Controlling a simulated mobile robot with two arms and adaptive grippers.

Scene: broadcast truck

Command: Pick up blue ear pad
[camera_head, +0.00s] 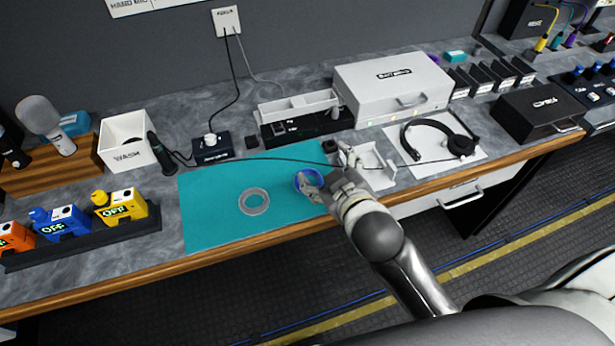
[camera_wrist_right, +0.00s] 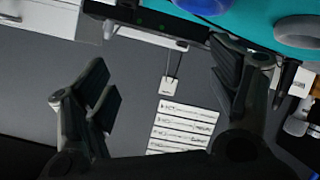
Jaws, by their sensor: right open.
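The blue ear pad (camera_head: 308,178) is a round ring lying on the teal mat (camera_head: 215,205), near the mat's right edge. My right gripper (camera_head: 331,172) is open above the counter beside the ear pad, and one finger overlaps the pad's lower right side in the head view. In the right wrist view, the open gripper (camera_wrist_right: 168,88) has nothing between its fingers. The blue ear pad (camera_wrist_right: 205,4) shows there only in part, cut off at the top edge. I cannot tell whether a finger touches it. My left gripper is not in view.
A grey ring (camera_head: 254,201) lies on the mat left of the blue pad. A white tray (camera_head: 374,175) stands close to the right gripper. A headset (camera_head: 428,128) rests on a white sheet farther right. A thin cable crosses the mat's far side.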

